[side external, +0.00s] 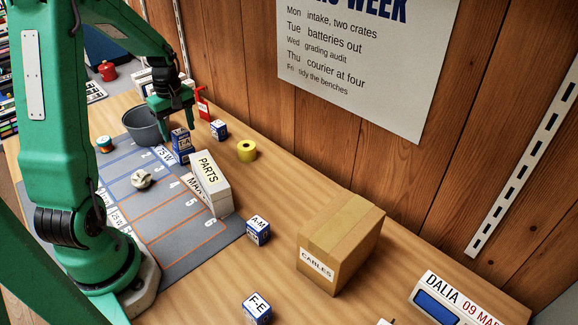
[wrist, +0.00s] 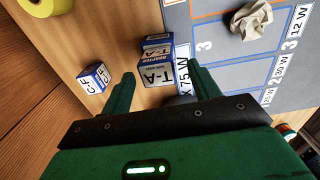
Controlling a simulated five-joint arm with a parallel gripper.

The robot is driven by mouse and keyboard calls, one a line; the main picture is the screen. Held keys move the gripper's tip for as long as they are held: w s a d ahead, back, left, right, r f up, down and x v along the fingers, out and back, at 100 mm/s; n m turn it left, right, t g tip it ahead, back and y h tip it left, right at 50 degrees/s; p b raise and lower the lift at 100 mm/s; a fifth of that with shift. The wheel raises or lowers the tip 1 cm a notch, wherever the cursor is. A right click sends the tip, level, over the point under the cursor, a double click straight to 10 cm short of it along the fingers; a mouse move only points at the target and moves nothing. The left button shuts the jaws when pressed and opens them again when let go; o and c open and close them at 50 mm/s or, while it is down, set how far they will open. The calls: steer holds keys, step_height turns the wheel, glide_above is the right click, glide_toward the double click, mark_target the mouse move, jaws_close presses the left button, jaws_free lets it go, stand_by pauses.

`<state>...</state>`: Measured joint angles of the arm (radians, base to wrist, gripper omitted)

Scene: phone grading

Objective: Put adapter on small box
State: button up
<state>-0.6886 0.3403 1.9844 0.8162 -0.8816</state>
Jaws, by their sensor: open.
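A blue and white box marked T-A and ADAPTER (wrist: 156,74) lies just ahead of my open fingers in the wrist view. In the side view the blue box (side external: 181,146) stands upright on the table near the mat's far edge; I cannot tell whether it is one box or two stacked. My gripper (side external: 177,118) is open and empty beside and above it; its fingertips (wrist: 161,76) are spread either side of the box's line. A small blue and white box marked C-F (wrist: 94,78) sits to the left; it is also in the side view (side external: 219,130).
A white PARTS box (side external: 212,180) stands near the mat (side external: 190,245). A grey bowl (side external: 143,127) is beside my gripper. A yellow roll (side external: 246,151), small boxes A-M (side external: 258,231) and F-E (side external: 257,307), and a CABLES carton (side external: 340,240) stand on the table.

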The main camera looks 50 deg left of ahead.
mark_target(179, 132)
step_height(179, 132, up, 11)
stand_by(0.4)
steer(key=shift+f, duration=0.1)
stand_by(0.4)
steer(key=s+d+r+m+t+y, duration=0.1)
steer(key=d+r+m, duration=0.25)
steer(key=d, duration=0.35)
steer(key=s+d+r+m+t, duration=0.1)
steer(key=d+r+m, duration=0.1)
steer(key=d+m, duration=0.4)
steer(key=s+d+m+t, duration=0.1)
steer(key=s+d+m, duration=0.2)
steer(key=d, duration=0.3)
steer(key=s+d+m+t+h, duration=0.1)
steer(key=s+d+m+t, duration=0.1)
steer(key=s+d+m, duration=0.2)
steer(key=d+m, duration=0.1)
steer(key=d, duration=0.2)
steer(key=shift+t, duration=0.3)
